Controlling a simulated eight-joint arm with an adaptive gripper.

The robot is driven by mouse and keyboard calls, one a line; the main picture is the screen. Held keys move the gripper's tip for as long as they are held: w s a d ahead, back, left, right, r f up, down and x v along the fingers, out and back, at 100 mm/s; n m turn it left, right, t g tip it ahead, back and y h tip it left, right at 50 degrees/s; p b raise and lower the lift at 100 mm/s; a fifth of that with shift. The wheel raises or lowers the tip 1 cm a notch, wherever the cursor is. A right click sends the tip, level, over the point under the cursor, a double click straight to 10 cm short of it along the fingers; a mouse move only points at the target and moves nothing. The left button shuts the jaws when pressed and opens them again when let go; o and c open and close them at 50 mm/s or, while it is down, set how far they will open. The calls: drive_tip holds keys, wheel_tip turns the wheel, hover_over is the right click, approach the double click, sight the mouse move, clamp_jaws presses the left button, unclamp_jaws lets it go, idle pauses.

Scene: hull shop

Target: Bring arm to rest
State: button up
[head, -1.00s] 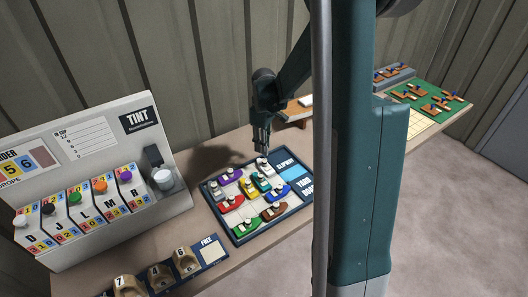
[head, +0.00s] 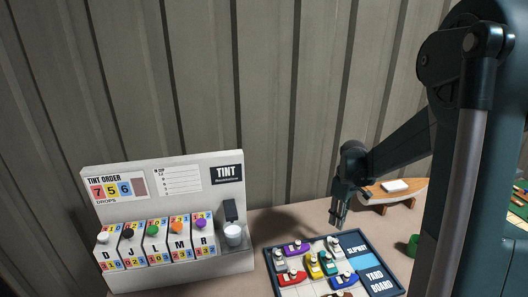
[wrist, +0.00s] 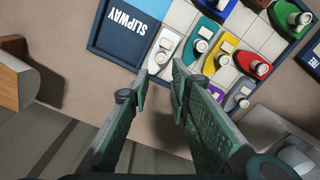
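My gripper (head: 337,222) hangs at the back edge of the yard board, close to a white boat (head: 335,245). In the wrist view, the two green fingers of my gripper (wrist: 160,72) stand apart with nothing between them. The white boat there (wrist: 163,50) lies just beyond the fingertips, beside the dark blue slipway panel (wrist: 130,30). I cannot tell whether the fingers touch it.
The yard board (head: 271,262) holds several coloured boats. A tint machine (head: 172,185) with several lettered dispensers stands to the left. A wooden hull (head: 378,194) lies behind right of my gripper. A corrugated wall (head: 250,80) is close behind the table.

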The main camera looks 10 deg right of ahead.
drive_tip(key=s+a+r+m+t, duration=0.1)
drive_tip(key=s+a+r+t, duration=0.1)
drive_tip(key=s+a+r, duration=0.4)
drive_tip(key=s+a+r+m+t, duration=0.1)
drive_tip(key=s+a+r, duration=0.3)
drive_tip(key=a+r, duration=0.45)
drive_tip(key=s+a+r+m+t, duration=0.1)
drive_tip(key=s+a+m+t, duration=0.2)
drive_tip(key=s+a, duration=0.8)
drive_tip(key=shift+s+a+r+t, duration=0.2)
drive_tip(key=shift+s+r+t, duration=0.3)
drive_tip(key=shift+s, duration=1.5)
drive_tip(key=shift+f, duration=0.1)
